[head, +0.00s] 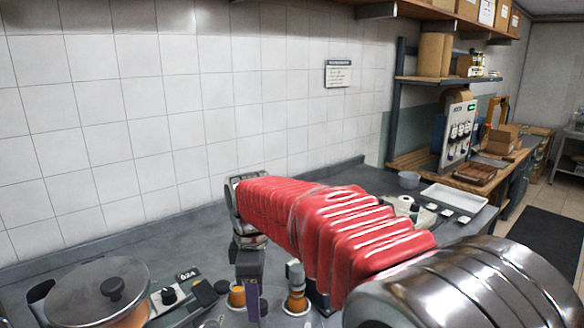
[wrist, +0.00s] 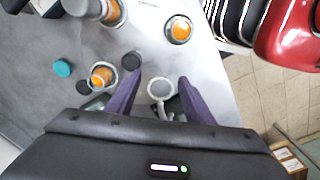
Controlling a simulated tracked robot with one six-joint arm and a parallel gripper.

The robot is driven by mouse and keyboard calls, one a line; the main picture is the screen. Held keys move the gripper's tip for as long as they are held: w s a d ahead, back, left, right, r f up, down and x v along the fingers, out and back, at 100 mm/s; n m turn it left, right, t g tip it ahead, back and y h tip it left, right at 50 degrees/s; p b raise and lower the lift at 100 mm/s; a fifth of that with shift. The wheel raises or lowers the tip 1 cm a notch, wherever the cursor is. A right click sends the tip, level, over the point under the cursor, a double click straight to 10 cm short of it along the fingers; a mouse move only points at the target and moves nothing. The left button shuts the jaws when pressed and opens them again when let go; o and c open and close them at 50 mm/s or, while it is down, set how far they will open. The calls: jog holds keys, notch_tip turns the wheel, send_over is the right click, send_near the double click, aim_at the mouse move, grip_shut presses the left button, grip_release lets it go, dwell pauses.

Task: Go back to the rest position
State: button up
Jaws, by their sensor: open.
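My gripper (wrist: 160,82) is open, its two purple fingers spread and pointing down over the grey counter (head: 200,258). In the wrist view a small whitish round cup or jar (wrist: 160,90) shows between the fingertips; I cannot tell whether they touch it. In the head view one purple finger shows below the dark gripper body, beside jars with orange contents (head: 237,297) and (head: 296,303). Orange jars also show in the wrist view (wrist: 103,76) and (wrist: 178,29). My red-sleeved arm reaches across the counter and hides part of it.
A lidded pot (head: 98,292) and a device with a knob (head: 172,295) stand at the left. A teal lid (wrist: 62,68) and dark lids (wrist: 131,60) lie near the jars. A white tray (head: 455,197) is at the right, and a tiled wall (head: 170,110) stands behind.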

jog(key=s+d+r+m+t, duration=0.1)
jog(key=s+d+m+t, duration=0.4)
jog(key=s+d+m, duration=1.3)
jog(key=s+d, duration=0.2)
jog(key=d, duration=0.3)
jog(key=shift+s+d+r, duration=0.2)
jog(key=shift+s+d, duration=0.05)
jog(key=shift+d, duration=0.1)
dwell(0.9)
